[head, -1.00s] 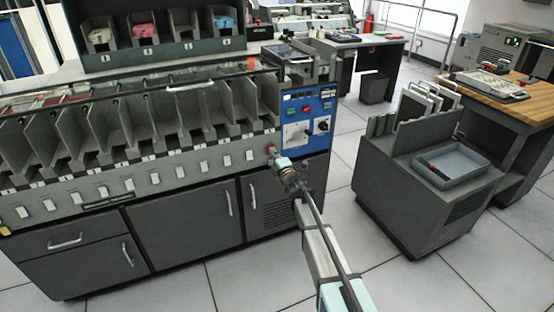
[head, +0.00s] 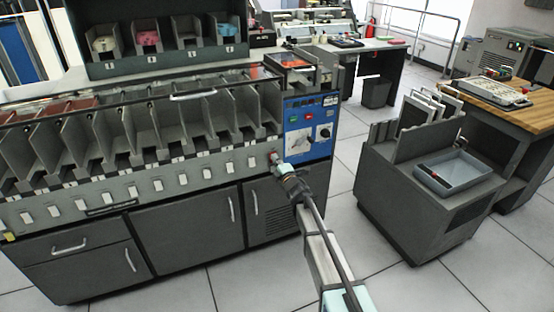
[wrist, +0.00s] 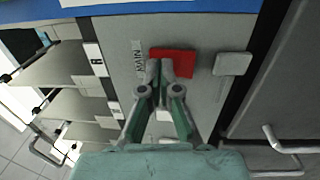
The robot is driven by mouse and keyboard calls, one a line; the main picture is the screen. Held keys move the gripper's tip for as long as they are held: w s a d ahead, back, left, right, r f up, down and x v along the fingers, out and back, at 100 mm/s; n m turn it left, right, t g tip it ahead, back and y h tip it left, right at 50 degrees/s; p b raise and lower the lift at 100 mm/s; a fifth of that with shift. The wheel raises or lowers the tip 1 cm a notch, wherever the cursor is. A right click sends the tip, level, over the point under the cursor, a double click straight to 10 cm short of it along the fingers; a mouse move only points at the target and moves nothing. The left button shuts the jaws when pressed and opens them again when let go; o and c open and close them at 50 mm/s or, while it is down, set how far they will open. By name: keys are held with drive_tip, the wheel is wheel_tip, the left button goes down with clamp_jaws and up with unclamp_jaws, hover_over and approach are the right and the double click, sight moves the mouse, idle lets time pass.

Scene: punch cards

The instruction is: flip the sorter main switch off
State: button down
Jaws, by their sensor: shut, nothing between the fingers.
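The sorter main switch is a red rocker (wrist: 178,62) beside a label reading MAIN in the wrist view. In the head view my gripper (head: 279,163) is right at the switch.
The blue panel (head: 310,125) carries buttons and a black knob. Several pale switches (head: 208,173) line the strip below the sorter pockets. A pale switch (wrist: 232,63) is close to the red one. A grey cart (head: 400,190) with a tray stands to the right; floor between is clear.

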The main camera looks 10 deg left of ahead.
drive_tip(key=r+v, duration=0.2)
drive_tip(key=v, duration=1.1)
drive_tip(key=shift+s+d+r, duration=0.2)
drive_tip(key=shift+d+r, duration=0.1)
